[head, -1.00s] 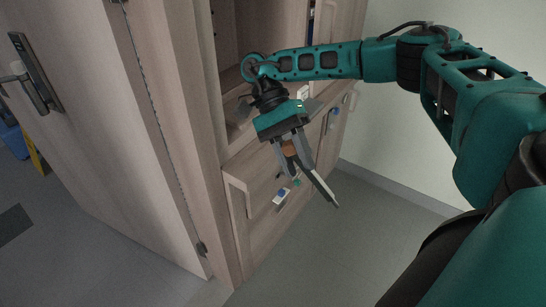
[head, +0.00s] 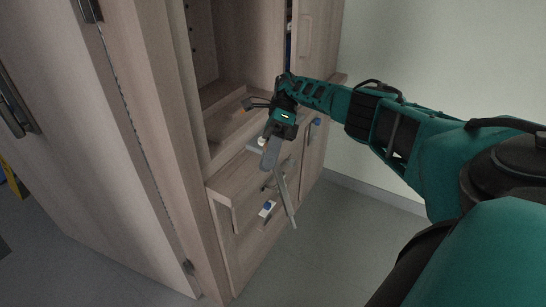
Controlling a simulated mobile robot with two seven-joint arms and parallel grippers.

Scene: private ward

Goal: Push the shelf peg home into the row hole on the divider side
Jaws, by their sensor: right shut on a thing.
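My right gripper (head: 276,170) hangs in front of the open cabinet bay, fingers pointing down toward the viewer. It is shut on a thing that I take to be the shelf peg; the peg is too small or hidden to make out. Small dark row holes (head: 190,32) show on the inner side wall of the cabinet, up and left of the gripper. A vertical panel (head: 290,28), possibly the divider, stands at the bay's right; my wrist covers its lower part. I cannot see any hole on it. My left gripper is out of view.
The wooden cabinet (head: 160,140) has an inner shelf (head: 222,92) and a drawer front (head: 240,205) below. A small white and blue item (head: 267,209) shows at the drawer front. A blue knob (head: 316,121) is on the right. The floor (head: 330,240) in front is clear.

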